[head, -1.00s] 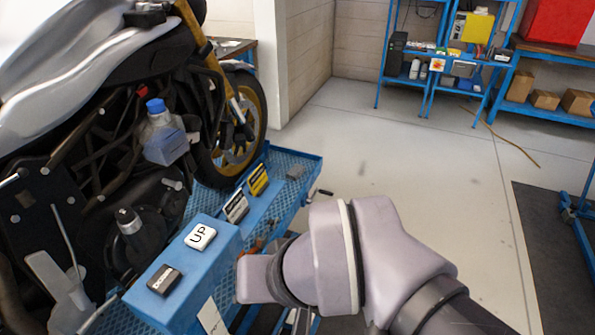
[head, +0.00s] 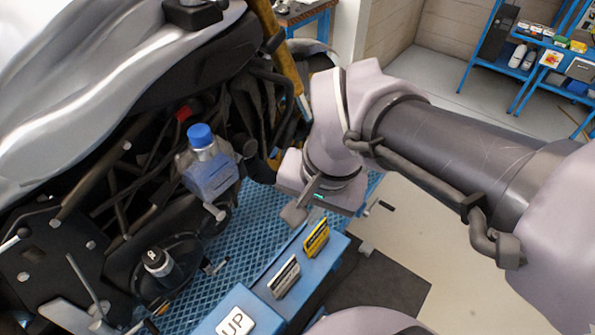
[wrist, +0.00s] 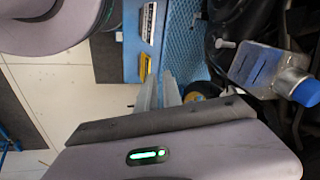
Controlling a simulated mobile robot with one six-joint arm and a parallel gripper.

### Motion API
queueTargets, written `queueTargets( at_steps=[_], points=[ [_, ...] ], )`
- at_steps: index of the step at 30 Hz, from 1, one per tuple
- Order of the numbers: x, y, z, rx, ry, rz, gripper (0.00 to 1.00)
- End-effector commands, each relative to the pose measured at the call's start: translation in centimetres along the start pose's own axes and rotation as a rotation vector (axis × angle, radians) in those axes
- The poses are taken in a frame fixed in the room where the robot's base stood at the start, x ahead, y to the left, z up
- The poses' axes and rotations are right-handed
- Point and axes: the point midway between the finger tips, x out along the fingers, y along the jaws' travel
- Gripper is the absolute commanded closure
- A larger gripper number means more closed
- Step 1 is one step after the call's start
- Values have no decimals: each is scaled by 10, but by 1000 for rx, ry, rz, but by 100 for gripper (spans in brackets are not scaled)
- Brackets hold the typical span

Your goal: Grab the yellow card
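The yellow card (head: 317,238) stands tilted in the blue block (head: 312,280), at its far end, with dark print on it. In the wrist view the yellow card (wrist: 145,66) shows edge-near, just beyond the fingertips. My gripper (head: 294,215) is above and a little behind the card in the head view, apart from it. In the wrist view the two pale fingers (wrist: 160,80) are close together with nothing between them. A white card (head: 284,277) stands nearer in the same block and also shows in the wrist view (wrist: 149,22).
A motorcycle (head: 110,110) fills the left side. A bottle with a blue cap (head: 208,165) is close left of my gripper. A white UP button (head: 236,321) sits on the blue box in front.

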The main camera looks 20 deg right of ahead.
Motion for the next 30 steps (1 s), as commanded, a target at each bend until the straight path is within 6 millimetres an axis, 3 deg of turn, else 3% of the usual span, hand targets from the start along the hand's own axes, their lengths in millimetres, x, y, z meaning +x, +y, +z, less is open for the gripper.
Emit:
queueTargets(
  at_steps=[1,7,16,27,30],
  points=[
    [-10,-5,-7,23,-23,33,90],
    [-19,-20,-32,157,-105,206,90],
    [-12,-32,-58,326,-142,453,90],
    [80,9,-38,335,-142,466,90],
    [95,16,-35,335,-142,464,90]
  ],
)
